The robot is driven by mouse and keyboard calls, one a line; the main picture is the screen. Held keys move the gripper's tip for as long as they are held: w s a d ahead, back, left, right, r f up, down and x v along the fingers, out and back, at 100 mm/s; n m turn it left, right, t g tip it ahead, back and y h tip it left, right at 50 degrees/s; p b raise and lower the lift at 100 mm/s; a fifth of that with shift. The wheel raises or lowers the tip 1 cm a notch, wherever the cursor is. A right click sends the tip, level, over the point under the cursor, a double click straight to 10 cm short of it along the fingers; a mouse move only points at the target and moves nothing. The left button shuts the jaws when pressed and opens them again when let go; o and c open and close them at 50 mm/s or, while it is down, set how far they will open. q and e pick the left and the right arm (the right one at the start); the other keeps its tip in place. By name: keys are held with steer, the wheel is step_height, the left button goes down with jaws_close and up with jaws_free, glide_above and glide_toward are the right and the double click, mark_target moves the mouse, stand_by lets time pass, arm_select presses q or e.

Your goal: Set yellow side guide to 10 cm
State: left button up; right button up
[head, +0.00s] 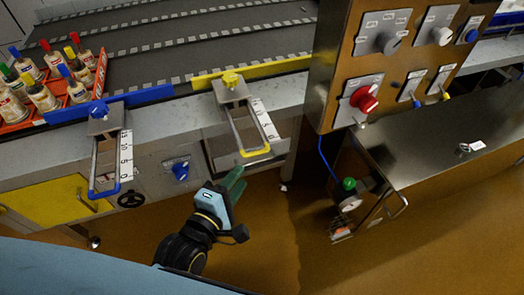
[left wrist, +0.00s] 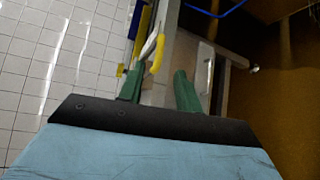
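The yellow side guide (head: 252,70) is a yellow bar along the near edge of the dark conveyor. A yellow knob (head: 231,78) sits on its bracket, and a slide frame runs towards me to a yellow end handle (head: 255,153). A white number scale (head: 265,122) lies beside the slide; its reading is too small to tell. My left gripper (head: 237,181) has green fingers and is just below the yellow handle. In the left wrist view its fingers (left wrist: 158,84) are apart, with the yellow handle (left wrist: 156,54) beyond them and nothing held. My right gripper is not in view.
A blue side guide (head: 105,104) with its own scale is to the left. An orange crate (head: 101,74) of capped bottles stands behind it. A control panel (head: 385,60) with a red knob (head: 364,99) is at the right. Open floor (head: 265,225) lies below.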

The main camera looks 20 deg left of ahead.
mark_target(259, 151)
arm_select(q)
steer(key=b+x, duration=0.2)
steer(key=x, duration=0.9)
steer(key=shift+w+f+b, duration=0.15)
steer(key=shift+w+b, duration=0.15)
steer(key=shift+b, duration=0.1)
steer(key=shift+w+d, duration=0.15)
steer(key=shift+w, duration=0.55)
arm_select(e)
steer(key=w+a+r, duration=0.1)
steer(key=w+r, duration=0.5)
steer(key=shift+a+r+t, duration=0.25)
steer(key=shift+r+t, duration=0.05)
arm_select(q)
steer(key=shift+f, duration=0.1)
steer(key=c, duration=0.7)
steer(key=shift+s+f, duration=0.1)
jaws_close()
